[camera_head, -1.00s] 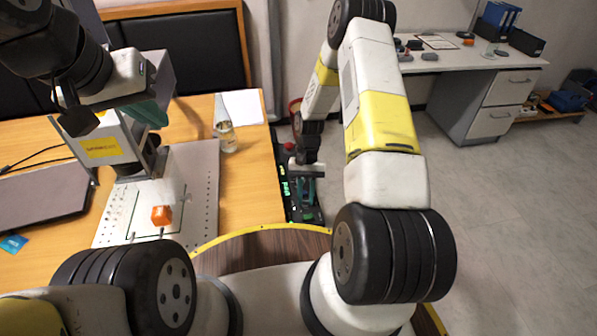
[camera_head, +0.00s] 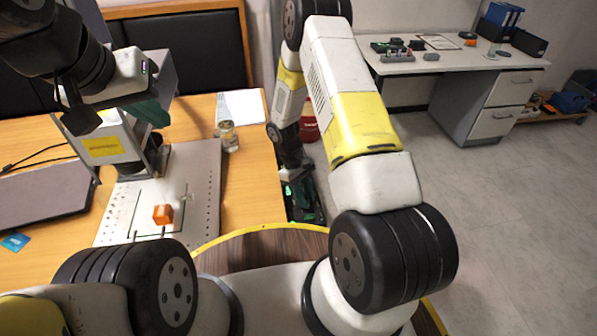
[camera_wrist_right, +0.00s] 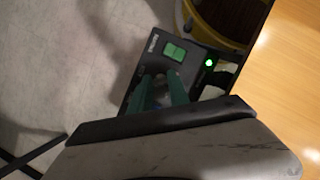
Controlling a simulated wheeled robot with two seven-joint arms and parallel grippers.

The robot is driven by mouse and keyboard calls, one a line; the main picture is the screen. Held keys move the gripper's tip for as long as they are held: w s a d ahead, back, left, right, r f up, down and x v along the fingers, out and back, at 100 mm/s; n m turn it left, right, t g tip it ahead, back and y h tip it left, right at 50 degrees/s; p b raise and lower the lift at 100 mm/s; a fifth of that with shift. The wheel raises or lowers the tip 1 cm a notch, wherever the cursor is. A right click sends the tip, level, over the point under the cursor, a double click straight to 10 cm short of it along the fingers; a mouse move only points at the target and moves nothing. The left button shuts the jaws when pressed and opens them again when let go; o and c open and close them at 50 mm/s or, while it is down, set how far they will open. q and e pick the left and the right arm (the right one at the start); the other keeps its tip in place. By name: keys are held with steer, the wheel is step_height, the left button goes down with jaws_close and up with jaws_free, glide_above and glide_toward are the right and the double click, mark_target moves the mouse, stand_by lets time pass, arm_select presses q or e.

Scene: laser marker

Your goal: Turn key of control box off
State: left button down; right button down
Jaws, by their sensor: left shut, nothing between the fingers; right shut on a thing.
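The control box (camera_head: 293,212) is black with green lights and sits low beside the wooden table's right end in the head view. In the right wrist view its black face (camera_wrist_right: 208,62) shows a green rocker switch (camera_wrist_right: 175,52) and a lit green light (camera_wrist_right: 209,62). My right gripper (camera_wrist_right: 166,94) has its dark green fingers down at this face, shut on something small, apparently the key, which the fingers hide. In the head view my right forearm covers part of the box. My left gripper (camera_head: 148,113) is shut and empty beside the laser marker at the left.
The laser marker (camera_head: 103,147) stands on a perforated plate (camera_head: 205,185) with an orange block (camera_head: 163,214). A red bin (camera_head: 309,127) stands behind the box. Floor at right is clear.

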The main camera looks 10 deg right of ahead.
steer(key=shift+n, duration=0.7)
steer(key=shift+n+t+h, duration=0.3)
steer(key=c, duration=1.2)
jaws_free()
steer(key=shift+c, duration=0.2)
steer(key=shift+a+r, duration=0.1)
steer(key=v, duration=0.7)
steer(key=shift+w+r, duration=0.15)
steer(key=shift+r, duration=0.15)
steer(key=shift+a, duration=0.1)
